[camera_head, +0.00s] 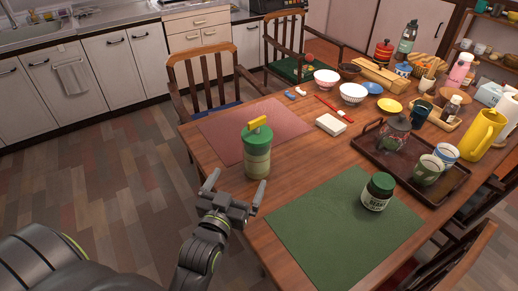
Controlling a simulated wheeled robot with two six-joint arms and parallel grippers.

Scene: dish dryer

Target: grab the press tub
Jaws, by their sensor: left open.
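The press tub (257,160) is most likely the upright container with a green lid, a yellow handle on top and a pale green, see-through body. It stands on the wooden table near its left edge, at the near edge of the pink placemat. My left gripper (238,184) is at the table's left edge, just in front of the tub in the head view. Its two fingers are spread apart with nothing between them. The gap between it and the tub is small, and I cannot tell the exact distance. My right gripper is not in view.
A green placemat (342,222) with a dark green-lidded jar (377,192) lies to the right. A brown tray (440,186) holds a teapot and cups. A white box (330,124) and bowls stand farther back. Chairs (205,80) are at the far side. Bare table lies between the placemats.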

